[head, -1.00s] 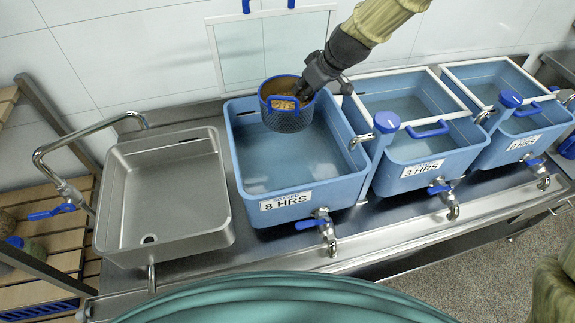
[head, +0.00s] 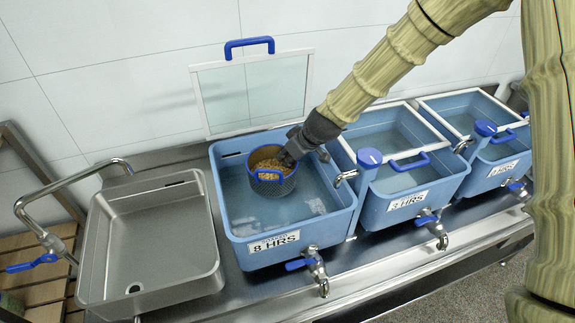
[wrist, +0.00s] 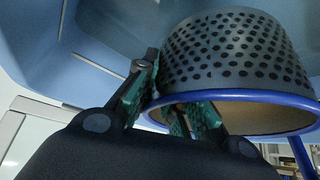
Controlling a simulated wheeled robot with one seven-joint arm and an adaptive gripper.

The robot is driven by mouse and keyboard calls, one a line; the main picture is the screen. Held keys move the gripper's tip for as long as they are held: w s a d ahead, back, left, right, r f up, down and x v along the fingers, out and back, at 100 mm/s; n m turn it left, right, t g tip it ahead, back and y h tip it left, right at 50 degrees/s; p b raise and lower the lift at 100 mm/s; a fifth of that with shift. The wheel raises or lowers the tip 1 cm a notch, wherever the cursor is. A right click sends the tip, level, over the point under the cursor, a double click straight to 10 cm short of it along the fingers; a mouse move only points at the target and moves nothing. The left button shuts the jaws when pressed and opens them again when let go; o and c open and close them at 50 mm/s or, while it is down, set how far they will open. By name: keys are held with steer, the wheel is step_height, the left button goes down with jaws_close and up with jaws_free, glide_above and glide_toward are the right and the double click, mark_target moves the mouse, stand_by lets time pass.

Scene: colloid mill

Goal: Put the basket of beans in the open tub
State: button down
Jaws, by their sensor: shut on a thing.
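The basket of beans (head: 272,186) is a dark perforated cylinder with a blue rim and blue handle, holding tan beans. My gripper (head: 290,158) is shut on its wall near the rim. In the wrist view, my gripper's teal fingers (wrist: 172,108) pinch the rim of the perforated basket (wrist: 235,50). The open tub (head: 236,228) is blue, labelled 8 HRS and holds water. The basket is inside its walls, low at the water. I cannot tell whether it touches the tub's floor. The tub's glass lid (head: 250,92) stands raised behind it.
A steel sink (head: 150,240) with a tap (head: 45,235) stands to the left. A covered tub labelled 3 HRS (head: 408,200) and another covered tub (head: 490,165) stand to the right. Blue-handled taps (head: 310,265) stick out in front.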

mark_target(288, 169)
steer(key=shift+f+p, duration=0.55)
steer(key=shift+f, duration=1.25)
steer(key=shift+f+b, duration=0.45)
steer(key=shift+f, duration=0.15)
steer(key=c, duration=1.5)
jaws_free()
steer(key=shift+o, duration=0.2)
steer(key=shift+r+p, duration=0.7)
steer(key=shift+r, duration=0.2)
steer(key=shift+s+d+b, duration=0.1)
steer(key=shift+d+b, duration=0.1)
steer(key=shift+b, duration=0.3)
steer(key=b+v, duration=0.3)
steer(key=v, duration=0.8)
